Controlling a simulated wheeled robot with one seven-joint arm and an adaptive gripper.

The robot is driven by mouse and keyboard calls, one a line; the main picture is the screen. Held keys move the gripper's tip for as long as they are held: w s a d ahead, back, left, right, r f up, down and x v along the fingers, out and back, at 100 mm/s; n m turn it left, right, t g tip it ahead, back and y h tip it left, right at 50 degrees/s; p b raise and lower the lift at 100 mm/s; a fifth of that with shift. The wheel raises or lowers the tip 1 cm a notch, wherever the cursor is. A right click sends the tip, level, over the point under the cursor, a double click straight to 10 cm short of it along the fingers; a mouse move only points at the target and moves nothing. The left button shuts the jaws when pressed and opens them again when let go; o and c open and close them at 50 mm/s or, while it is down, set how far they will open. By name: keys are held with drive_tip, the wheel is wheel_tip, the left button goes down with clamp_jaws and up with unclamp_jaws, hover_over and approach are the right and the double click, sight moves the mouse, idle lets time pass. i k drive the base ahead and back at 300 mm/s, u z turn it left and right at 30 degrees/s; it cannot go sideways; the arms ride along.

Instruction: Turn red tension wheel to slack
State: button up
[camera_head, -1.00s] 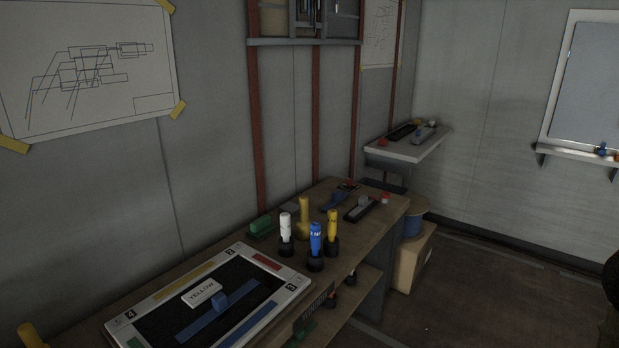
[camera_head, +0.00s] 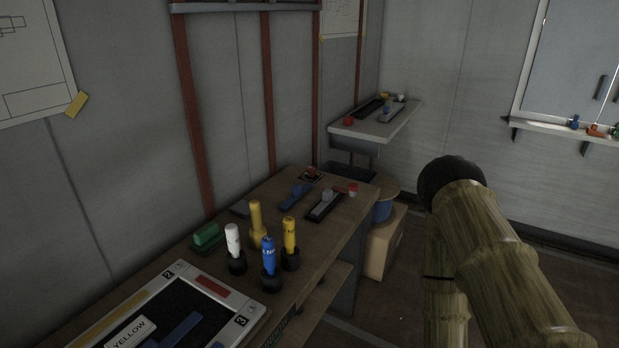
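No part in view is clearly marked as the red tension wheel. A small red part on a dark plate (camera_head: 311,174) sits at the far end of the wooden bench (camera_head: 165,248). A red-and-white cap (camera_head: 352,189) stands near it, at the bench's right edge. A red knob (camera_head: 348,121) sits on the front left of the wall shelf (camera_head: 375,130). All are too small to tell whether one is a wheel or how it is turned. Links of my arm show at the right; my gripper is not in view.
White (camera_head: 233,242), blue (camera_head: 268,256) and yellow (camera_head: 290,238) tools stand upright in dark holders on the bench. A framed board (camera_head: 255,313) lies in front. A blue block (camera_head: 294,195) and a grey slider (camera_head: 325,204) lie behind. A box (camera_head: 383,245) stands beyond the bench.

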sight(311, 170)
drive_tip(key=z, duration=1.7)
drive_tip(key=i, duration=0.85)
drive_tip(key=u, duration=1.95)
